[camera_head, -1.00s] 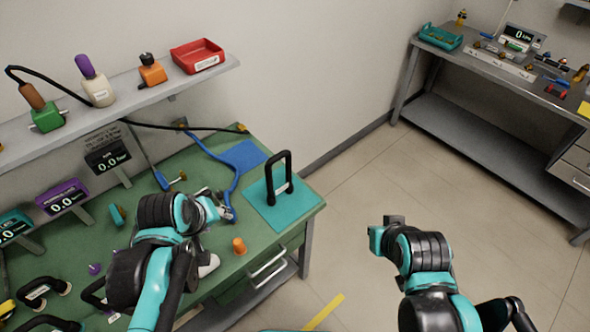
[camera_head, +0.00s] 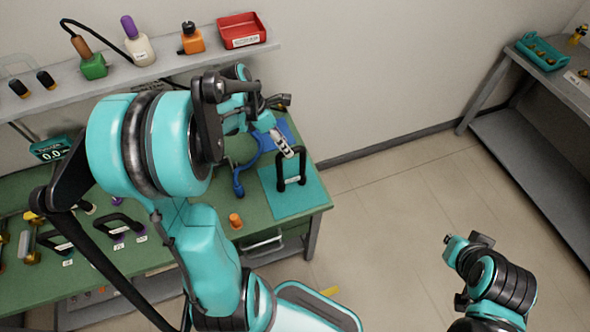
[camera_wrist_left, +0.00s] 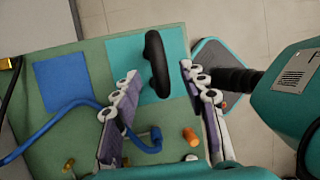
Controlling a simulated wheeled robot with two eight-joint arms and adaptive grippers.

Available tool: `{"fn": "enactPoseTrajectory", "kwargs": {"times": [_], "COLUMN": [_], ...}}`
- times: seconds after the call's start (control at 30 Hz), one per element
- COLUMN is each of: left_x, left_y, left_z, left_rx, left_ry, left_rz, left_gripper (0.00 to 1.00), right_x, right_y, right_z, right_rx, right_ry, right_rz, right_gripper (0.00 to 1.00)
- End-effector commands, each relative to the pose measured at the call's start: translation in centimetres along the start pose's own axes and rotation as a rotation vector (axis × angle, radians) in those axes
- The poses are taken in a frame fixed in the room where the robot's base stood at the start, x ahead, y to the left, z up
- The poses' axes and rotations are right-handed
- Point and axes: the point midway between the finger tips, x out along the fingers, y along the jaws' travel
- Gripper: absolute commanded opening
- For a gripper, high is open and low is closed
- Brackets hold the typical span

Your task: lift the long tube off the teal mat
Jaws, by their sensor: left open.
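The long tube (camera_head: 304,168) is a black, bent, handle-like tube standing upright on the teal mat (camera_head: 287,205) at the right end of the green bench. My left gripper (camera_head: 284,143) is at the tube's top, coming from above. In the left wrist view, the tube (camera_wrist_left: 156,62) lies between the two spread fingers of my left gripper (camera_wrist_left: 160,72), with a gap visible on both sides. The teal mat (camera_wrist_left: 177,43) shows beneath it. My right gripper (camera_head: 455,246) is low at the right, away from the bench; its fingers are too small to read.
A blue hose (camera_head: 240,180) and a blue mat (camera_wrist_left: 62,80) lie beside the teal mat. An orange piece (camera_head: 235,221) stands near the bench's front edge. A shelf (camera_head: 170,67) with bottles and a red tray (camera_head: 241,30) runs behind. Open floor lies to the right.

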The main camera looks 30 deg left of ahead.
Motion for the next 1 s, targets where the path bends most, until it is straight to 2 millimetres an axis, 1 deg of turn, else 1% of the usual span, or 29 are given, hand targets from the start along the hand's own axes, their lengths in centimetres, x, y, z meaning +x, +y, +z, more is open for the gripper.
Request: {"fn": "enactPoseTrajectory", "kwargs": {"times": [0.03,0.1,0.2,0.27,0.37,0.57,0.67,0.7,0.73,1.0], "left_x": [0.9,2.1,3.6,4.2,4.7,4.6,4.6,4.6,4.6,4.6], "left_y": [0.0,0.0,0.0,0.0,0.0,0.0,0.0,0.0,0.0,-0.1], "left_z": [0.1,0.2,0.3,0.3,0.3,0.3,0.3,0.3,0.3,0.3], "left_rx": [0.003,0.004,0.004,0.003,0.003,0.003,0.003,0.003,0.003,0.004], "left_ry": [0.000,0.000,0.000,0.000,0.000,0.000,0.000,0.000,0.000,0.000], "left_rz": [-0.001,0.000,0.001,0.001,0.001,0.002,0.002,0.002,0.002,0.002], "left_gripper": [0.43,0.43,0.43,0.43,0.43,0.43,0.19,0.08,0.01,0.00], "right_x": [0.3,0.7,1.0,1.1,1.2,1.1,1.1,1.1,1.1,1.1], "right_y": [0.0,0.0,0.0,0.0,0.0,0.0,0.0,0.0,0.0,0.0], "right_z": [0.2,0.5,0.7,0.8,0.8,0.8,0.8,0.8,0.8,0.8], "right_rx": [0.000,0.000,0.000,0.000,0.000,0.000,0.000,0.000,0.000,0.000], "right_ry": [0.000,0.000,0.000,0.000,0.000,0.000,0.000,0.000,0.000,0.000], "right_rz": [0.000,0.000,0.000,0.000,0.000,0.000,0.000,0.000,0.000,0.000], "right_gripper": [0.00,0.00,0.00,0.00,0.00,0.00,0.00,0.00,0.00,0.00]}}
